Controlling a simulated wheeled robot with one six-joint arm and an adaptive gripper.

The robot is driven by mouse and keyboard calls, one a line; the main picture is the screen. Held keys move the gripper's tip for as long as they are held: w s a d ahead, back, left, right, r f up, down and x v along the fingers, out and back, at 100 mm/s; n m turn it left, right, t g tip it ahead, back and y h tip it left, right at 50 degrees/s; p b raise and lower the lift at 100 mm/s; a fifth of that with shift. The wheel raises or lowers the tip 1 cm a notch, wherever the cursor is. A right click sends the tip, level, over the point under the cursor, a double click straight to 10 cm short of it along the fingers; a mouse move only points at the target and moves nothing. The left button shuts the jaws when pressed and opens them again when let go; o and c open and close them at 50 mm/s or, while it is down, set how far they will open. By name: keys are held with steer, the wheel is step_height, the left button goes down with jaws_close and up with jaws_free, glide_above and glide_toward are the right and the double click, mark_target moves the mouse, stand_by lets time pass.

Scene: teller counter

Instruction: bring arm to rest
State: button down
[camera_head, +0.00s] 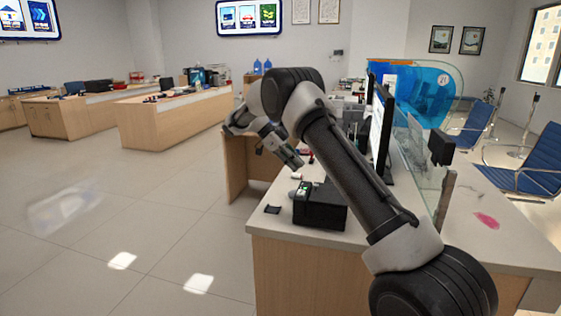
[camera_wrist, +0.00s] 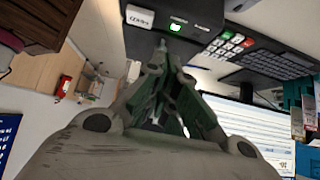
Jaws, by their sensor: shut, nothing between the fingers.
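My gripper (camera_head: 291,158) hangs over the near teller counter (camera_head: 290,233), above and behind a black desk machine. In the wrist view my gripper (camera_wrist: 160,50) points toward a dark device with a green light, and its fingers meet at the tips with nothing between them. My arm is bent, with its elbow raised high over the counter. The fingertips look apart from the things around them, though the exact gap is hard to judge.
The black machine (camera_head: 320,206) stands near the counter's front left corner. A monitor (camera_head: 381,128) and glass panel (camera_head: 414,150) stand right of my arm. A keyboard (camera_wrist: 270,62) shows in the wrist view. Open floor (camera_head: 130,220) lies to the left.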

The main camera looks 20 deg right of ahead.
steer(key=w+a, duration=0.3)
steer(key=a, duration=0.1)
step_height(320, 180, down, 6)
steer(key=s+a+n+y, duration=0.1)
steer(key=n, duration=1)
steer(key=s+d+r+n+t+y, duration=0.2)
steer(key=s+r, duration=0.4)
steer(key=s, duration=0.9)
steer(key=s+d+r+n+t+y, duration=0.2)
steer(key=s+r+n+t, duration=0.2)
steer(key=s, duration=1.1)
steer(key=s+d+r+n+t+y, duration=0.2)
steer(key=s+r+n, duration=0.6)
steer(key=s, duration=0.7)
steer(key=shift+s+d+r+t, duration=0.15)
steer(key=shift+d+r+t, duration=0.15)
steer(key=shift+t, duration=0.4)
